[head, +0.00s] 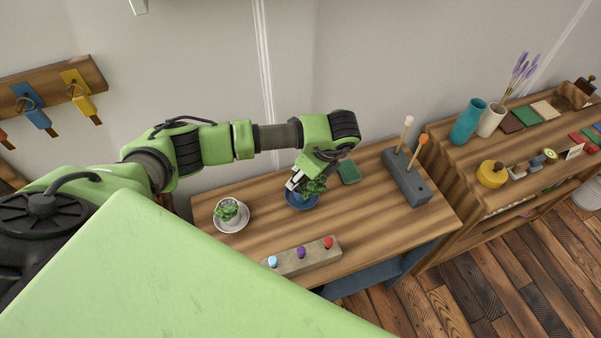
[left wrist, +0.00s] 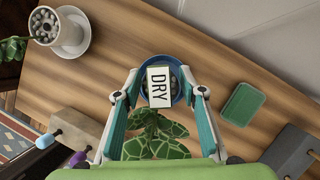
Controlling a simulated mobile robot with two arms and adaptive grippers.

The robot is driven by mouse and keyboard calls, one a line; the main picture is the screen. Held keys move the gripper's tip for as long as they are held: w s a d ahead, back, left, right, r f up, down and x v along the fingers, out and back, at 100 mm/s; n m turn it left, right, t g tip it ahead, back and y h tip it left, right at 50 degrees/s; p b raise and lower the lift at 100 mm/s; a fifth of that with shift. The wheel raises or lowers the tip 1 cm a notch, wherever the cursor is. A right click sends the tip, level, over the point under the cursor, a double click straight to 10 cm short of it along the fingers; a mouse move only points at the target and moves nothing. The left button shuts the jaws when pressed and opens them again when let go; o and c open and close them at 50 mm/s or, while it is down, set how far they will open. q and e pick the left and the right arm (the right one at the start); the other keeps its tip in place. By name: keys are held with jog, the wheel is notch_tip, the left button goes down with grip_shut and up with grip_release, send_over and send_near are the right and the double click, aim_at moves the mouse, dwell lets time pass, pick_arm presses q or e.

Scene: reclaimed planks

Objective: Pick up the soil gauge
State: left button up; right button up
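The soil gauge appears to be the white card reading "DRY" (left wrist: 159,86), standing over a blue pot (left wrist: 176,66) with grey pebbles. A leafy green plant (left wrist: 158,138) is in front of it. In the left wrist view my left gripper (left wrist: 160,74) is open, one finger on each side of the card, with gaps visible. In the head view my left gripper (head: 293,183) is right over the blue pot (head: 302,203), and the card cannot be told apart from the fingers there. My right gripper is not in view.
A second potted plant (head: 228,212) on a saucer stands at left. A block with coloured knobs (head: 312,257) lies at the front edge. A green pad (head: 349,172) and a grey block (head: 406,178) with two sticks are to the right. A laden shelf (head: 492,208) stands further right.

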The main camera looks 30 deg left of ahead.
pick_arm(q)
grip_shut()
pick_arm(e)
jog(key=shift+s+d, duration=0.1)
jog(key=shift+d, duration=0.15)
pick_arm(q)
jog(key=shift+r, duration=0.15)
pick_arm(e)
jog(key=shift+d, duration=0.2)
